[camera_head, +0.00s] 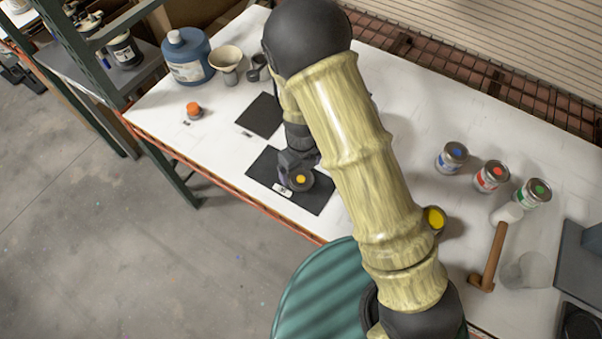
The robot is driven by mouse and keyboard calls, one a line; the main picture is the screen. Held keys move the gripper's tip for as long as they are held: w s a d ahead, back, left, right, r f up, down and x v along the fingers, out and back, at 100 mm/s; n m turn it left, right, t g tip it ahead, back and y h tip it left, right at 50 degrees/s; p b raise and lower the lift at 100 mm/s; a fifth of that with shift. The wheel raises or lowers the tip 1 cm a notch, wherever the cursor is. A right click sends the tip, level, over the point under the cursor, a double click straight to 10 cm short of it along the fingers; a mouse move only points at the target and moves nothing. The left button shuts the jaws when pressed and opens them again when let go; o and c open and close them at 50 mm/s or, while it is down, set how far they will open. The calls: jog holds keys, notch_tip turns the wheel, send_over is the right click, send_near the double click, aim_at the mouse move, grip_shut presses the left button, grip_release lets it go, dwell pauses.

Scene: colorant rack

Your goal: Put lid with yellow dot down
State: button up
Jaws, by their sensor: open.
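The lid with the yellow dot (301,180) lies on the near black mat (316,197), close to a small white label. My gripper (298,166) is right at the lid, just behind and above it, with its jaws open. Whether a finger still touches the lid cannot be made out. An open can with yellow inside (434,218) stands to the right, partly hidden by my arm.
A second black mat (261,116) lies behind. A blue jug (187,57), a funnel (226,62) and an orange cap (194,109) stand at left. Cans with blue (453,157), red (490,177) and green (532,193) dots and a mallet (490,262) are at right.

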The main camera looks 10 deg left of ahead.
aim_at(304, 179)
notch_tip(304, 179, up, 8)
jog(key=shift+d+f, duration=0.15)
jog(key=shift+f, duration=0.1)
jog(key=shift+s, duration=0.15)
dwell(0.5)
jog(key=s+d+r+n+t, duration=0.1)
jog(key=s+d+r+n, duration=0.1)
jog(key=d+r+n, duration=0.2)
jog(key=s+d+r+n, duration=0.1)
jog(key=d+r+n, duration=0.3)
jog(key=d+n, duration=0.7)
jog(key=s+d+r+n+t, duration=0.1)
jog(key=s+d+r+n, duration=0.1)
jog(key=d+r+n, duration=0.2)
jog(key=d+n, duration=0.3)
jog(key=n, duration=0.4)
jog(key=shift+s+d+r+n+t, duration=0.25)
jog(key=shift+s+d+n+t, duration=0.05)
jog(key=shift+s+d+n, duration=0.1)
